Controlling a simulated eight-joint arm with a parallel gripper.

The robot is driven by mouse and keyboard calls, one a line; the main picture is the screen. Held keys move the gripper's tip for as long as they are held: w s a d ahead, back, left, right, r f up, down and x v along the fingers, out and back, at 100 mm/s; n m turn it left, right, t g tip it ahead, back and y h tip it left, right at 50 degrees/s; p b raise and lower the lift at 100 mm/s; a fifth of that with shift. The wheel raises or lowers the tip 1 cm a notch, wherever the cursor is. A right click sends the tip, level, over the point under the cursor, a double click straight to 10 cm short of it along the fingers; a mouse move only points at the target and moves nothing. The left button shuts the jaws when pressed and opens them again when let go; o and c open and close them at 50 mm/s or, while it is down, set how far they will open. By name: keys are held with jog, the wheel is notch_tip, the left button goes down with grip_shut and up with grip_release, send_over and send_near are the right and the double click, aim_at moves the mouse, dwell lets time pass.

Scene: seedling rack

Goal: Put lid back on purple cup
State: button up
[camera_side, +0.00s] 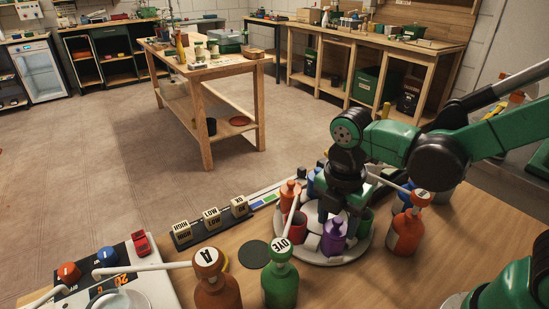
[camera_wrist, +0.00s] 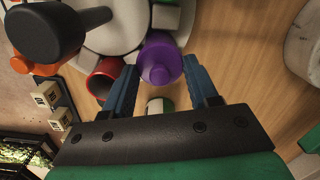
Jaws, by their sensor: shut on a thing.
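The purple cup (camera_side: 333,238) stands upright at the front of the round white carousel (camera_side: 317,261). A purple lid with a small knob (camera_wrist: 158,74) shows in the wrist view, between the two blue fingers of my gripper (camera_wrist: 164,82). The fingers lie against its sides, so my gripper is shut on the purple lid. In the side view my gripper (camera_side: 333,212) is pointed down right over the purple cup. The lid is in line with the cup, but I cannot tell whether it sits fully on the rim. The fingers hide part of the cup.
On the carousel are an open red cup (camera_side: 298,226), an orange lidded cup (camera_side: 290,193) and a green cup (camera_side: 365,219). Orange (camera_side: 405,232), green (camera_side: 280,285) and brown (camera_side: 217,290) spouted bottles stand around it. The bench to the right front is clear.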

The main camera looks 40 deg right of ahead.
jog(key=shift+f, duration=0.15)
dwell(0.5)
jog(key=o, duration=1.4)
jog(key=shift+o, duration=0.2)
jog(key=shift+r, duration=3.5)
grip_shut()
